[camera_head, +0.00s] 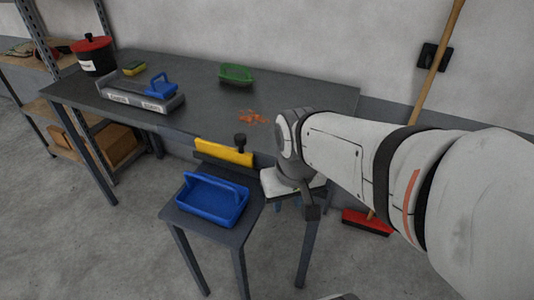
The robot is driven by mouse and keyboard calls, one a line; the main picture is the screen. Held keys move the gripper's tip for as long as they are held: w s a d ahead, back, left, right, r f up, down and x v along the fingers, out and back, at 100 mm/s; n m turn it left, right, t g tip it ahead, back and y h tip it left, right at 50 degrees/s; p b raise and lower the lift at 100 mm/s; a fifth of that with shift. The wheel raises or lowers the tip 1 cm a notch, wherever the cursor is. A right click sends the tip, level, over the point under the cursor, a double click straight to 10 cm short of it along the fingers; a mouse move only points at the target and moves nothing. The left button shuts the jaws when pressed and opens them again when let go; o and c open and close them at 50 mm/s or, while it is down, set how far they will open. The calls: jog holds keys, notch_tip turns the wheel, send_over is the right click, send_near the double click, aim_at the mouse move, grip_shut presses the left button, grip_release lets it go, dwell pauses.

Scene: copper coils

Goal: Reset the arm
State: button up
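My arm reaches in from the right side of the head view, and its wrist bends down at the front edge of the dark table (215,108). My gripper (312,212) seems to be the dark part below the wrist, right of the small side table. It is small and partly hidden by the wrist, so I cannot tell whether it is open or shut. I see no object clearly held. Small copper-coloured pieces (253,117) lie loose on the dark table, left of my wrist.
A broom (366,222) leans at the wall.

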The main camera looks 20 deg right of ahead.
jog(key=shift+s+d+f, duration=0.1)
jog(key=shift+s, duration=0.15)
